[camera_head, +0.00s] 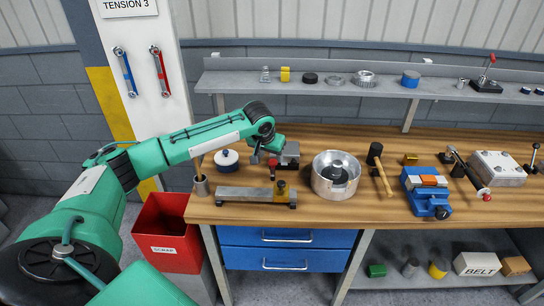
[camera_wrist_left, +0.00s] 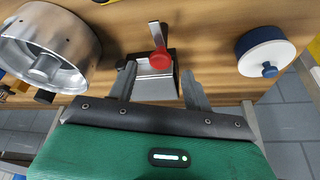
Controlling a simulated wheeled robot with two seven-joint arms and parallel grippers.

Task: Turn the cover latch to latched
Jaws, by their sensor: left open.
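A small grey metal block (camera_head: 289,155), which I take for the cover with its latch, sits on the wooden bench. In the left wrist view, it shows as a pale plate with a dark edge (camera_wrist_left: 155,88). A round red pivot or knob (camera_wrist_left: 160,62) with a flat grey lever (camera_wrist_left: 154,33) sits on it, the lever pointing up in that view. My left gripper (camera_head: 265,158) is at the block's left side in the head view. In the left wrist view, its fingers (camera_wrist_left: 160,84) are apart, either side of the block, with nothing gripped. Contact cannot be told. My right gripper is out of view.
A blue-lidded white pot (camera_head: 227,160) and a metal drum (camera_head: 336,175) flank the block. A steel bar fixture (camera_head: 243,195) lies in front. A hammer (camera_head: 379,168), blue vise (camera_head: 426,195) and toggle clamp (camera_head: 465,172) stand to the right. A red scrap bin (camera_head: 167,230) is below left.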

